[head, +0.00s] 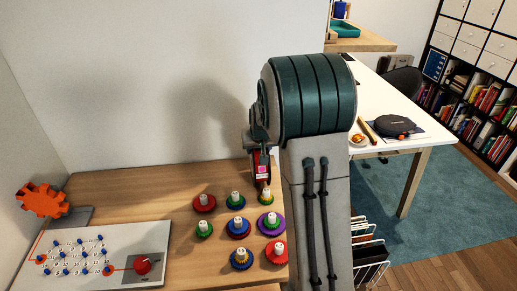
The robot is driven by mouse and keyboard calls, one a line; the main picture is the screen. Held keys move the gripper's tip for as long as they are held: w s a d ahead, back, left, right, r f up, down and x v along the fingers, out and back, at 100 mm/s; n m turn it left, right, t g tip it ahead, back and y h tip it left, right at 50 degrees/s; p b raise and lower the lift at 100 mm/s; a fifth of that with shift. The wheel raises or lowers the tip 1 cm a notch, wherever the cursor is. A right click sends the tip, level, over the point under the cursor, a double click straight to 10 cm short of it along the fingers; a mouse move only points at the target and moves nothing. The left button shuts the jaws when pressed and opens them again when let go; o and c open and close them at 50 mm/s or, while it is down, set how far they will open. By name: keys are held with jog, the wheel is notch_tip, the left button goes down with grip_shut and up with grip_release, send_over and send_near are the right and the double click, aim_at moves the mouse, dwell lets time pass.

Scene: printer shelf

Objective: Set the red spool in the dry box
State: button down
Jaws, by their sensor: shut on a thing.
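My gripper (261,150) points down over the back right part of the wooden table, beside my large arm link. It is shut on a dark red thing (262,171) with a pink and white patch. Only part of this thing shows, so I cannot tell its full shape or whether it is the red spool. It looks to be close above or in front of a yellow and green toothed piece (265,197); I cannot tell whether they touch. I cannot make out a dry box in this view.
Several toothed coloured pieces with white hubs stand around a blue one (237,228) on the wooden table (130,203). A pale board (90,262) with blue pegs and a red knob lies front left, near an orange gear (42,199). A white table (405,115) stands right.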

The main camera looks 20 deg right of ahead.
jog(key=shift+f, duration=0.3)
jog(key=shift+f, duration=0.15)
jog(key=c, duration=0.7)
grip_release()
